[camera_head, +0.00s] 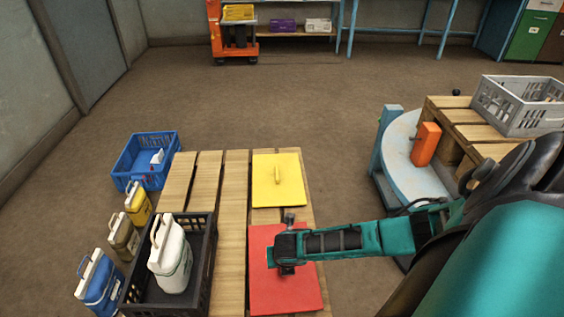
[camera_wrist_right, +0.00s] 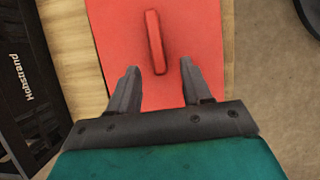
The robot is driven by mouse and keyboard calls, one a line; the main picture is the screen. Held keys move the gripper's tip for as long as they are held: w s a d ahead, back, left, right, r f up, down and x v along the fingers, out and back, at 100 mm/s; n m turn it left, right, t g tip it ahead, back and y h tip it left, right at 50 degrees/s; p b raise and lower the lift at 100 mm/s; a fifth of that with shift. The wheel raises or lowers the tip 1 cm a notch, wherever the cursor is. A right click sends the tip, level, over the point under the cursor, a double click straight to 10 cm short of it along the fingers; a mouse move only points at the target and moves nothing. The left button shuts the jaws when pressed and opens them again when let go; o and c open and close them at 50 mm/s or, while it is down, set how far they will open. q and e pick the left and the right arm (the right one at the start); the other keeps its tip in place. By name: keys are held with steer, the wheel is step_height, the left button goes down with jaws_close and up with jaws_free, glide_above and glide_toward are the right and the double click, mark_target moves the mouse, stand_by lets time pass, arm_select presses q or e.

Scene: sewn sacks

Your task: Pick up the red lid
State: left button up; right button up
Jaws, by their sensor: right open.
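The red lid (camera_head: 284,292) lies flat on the slatted wooden table, near its right edge. In the head view my right arm covers the lid's middle, and its handle is hidden there. In the right wrist view the lid (camera_wrist_right: 118,45) shows a raised red bar handle (camera_wrist_right: 155,42). My right gripper (camera_wrist_right: 160,72) is open and empty above the lid. Its two fingers point toward the handle, whose near end lies between and just ahead of the fingertips. In the head view the gripper (camera_head: 287,262) is over the lid. My left gripper is not in view.
A yellow lid (camera_head: 292,190) with a handle lies behind the red one. A black crate (camera_head: 209,262) holding a white jug (camera_head: 172,262) stands to the left on the table (camera_head: 234,190). A blue crate (camera_head: 128,160) and several jugs are further left. A grey crate (camera_head: 500,108) is at right.

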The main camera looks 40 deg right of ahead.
steer(key=shift+w+d+f, duration=0.15)
steer(key=shift+w+f, duration=0.15)
steer(key=shift+f, duration=0.3)
steer(key=w+f+b, duration=0.1)
steer(key=f, duration=0.1)
steer(key=w+d+f+b, duration=0.1)
steer(key=b, duration=0.1)
steer(key=shift+w+d+f+b, duration=0.15)
steer(key=shift+d+f+b, duration=0.05)
steer(key=shift+f+b, duration=0.15)
steer(key=shift+w+f, duration=0.1)
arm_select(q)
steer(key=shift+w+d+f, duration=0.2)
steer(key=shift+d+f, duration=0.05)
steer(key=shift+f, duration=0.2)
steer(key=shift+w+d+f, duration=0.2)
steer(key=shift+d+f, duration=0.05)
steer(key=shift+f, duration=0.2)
arm_select(e)
jaws_close()
